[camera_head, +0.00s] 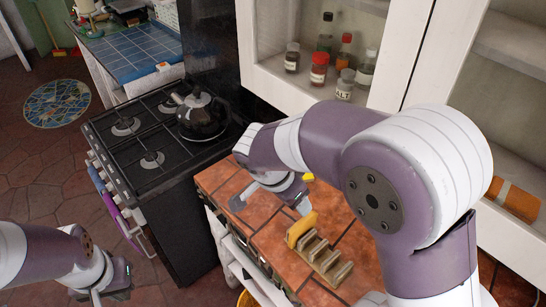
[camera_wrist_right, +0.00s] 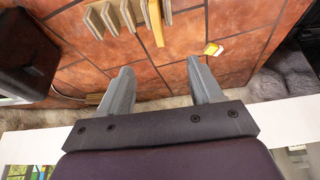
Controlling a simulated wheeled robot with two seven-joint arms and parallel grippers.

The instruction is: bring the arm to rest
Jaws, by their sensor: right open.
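My right gripper (camera_head: 270,203) is over the tiled counter in the head view, its fingers spread with nothing between them. It also shows in the right wrist view (camera_wrist_right: 159,67), where both fingers stand apart above bare tiles. My left gripper (camera_head: 100,291) is at the bottom left, over the floor and away from the counter; its fingertips are partly cut off, so its opening is unclear.
A black stove (camera_head: 160,190) with a dark kettle (camera_head: 202,115) stands left of the tiled counter (camera_head: 222,182). A white cabinet (camera_head: 275,75) holding bottles and jars rises behind. A small yellow-and-white item (camera_wrist_right: 213,48) lies near the right fingers. A dark object (camera_wrist_right: 25,50) stands at the wrist view's left.

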